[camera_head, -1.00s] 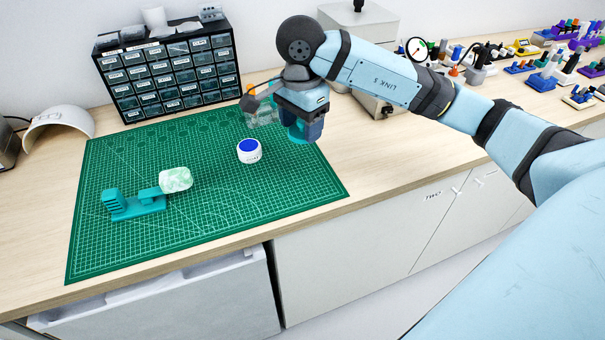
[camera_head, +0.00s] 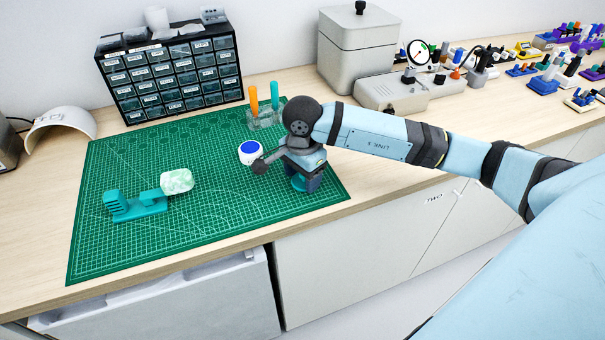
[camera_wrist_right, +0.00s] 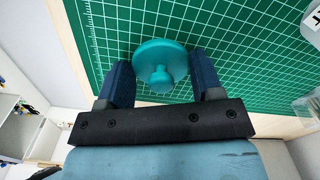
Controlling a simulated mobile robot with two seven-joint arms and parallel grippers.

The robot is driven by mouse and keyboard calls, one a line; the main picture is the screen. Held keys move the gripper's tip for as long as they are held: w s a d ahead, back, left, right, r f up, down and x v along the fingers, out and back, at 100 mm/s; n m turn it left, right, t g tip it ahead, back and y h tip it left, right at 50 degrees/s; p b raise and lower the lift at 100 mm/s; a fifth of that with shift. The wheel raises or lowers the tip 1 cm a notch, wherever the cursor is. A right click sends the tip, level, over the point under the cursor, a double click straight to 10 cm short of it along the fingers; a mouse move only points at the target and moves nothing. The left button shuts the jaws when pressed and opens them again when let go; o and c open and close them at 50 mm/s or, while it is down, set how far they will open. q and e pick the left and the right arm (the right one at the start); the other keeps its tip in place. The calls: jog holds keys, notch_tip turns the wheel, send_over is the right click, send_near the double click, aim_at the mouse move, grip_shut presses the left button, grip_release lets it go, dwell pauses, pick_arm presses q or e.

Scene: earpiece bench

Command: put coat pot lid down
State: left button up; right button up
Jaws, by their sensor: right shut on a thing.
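The coat pot lid is a teal disc with a round knob, seen between the fingers of my right gripper in the right wrist view (camera_wrist_right: 160,60). My right gripper (camera_wrist_right: 162,82) is shut on it. In the head view the gripper (camera_head: 301,187) is low over the right part of the green mat, and a bit of teal lid (camera_head: 298,184) shows under it. I cannot tell whether the lid touches the mat. The white pot with a blue top (camera_head: 250,153) stands upright on the mat, left of the gripper. My left gripper is not in view.
A teal stand with a pale green piece (camera_head: 177,181) is on the left of the green mat (camera_head: 225,215). A clear holder with orange and teal tools (camera_head: 262,117) stands behind the pot. A drawer cabinet (camera_head: 172,75) is at the back. The mat's front middle is clear.

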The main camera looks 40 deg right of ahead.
jog(key=shift+f, duration=0.1)
jog(key=o, duration=0.9)
jog(key=shift+r, duration=0.4)
notch_tip(320, 180, up, 12)
jog(key=shift+f, duration=0.25)
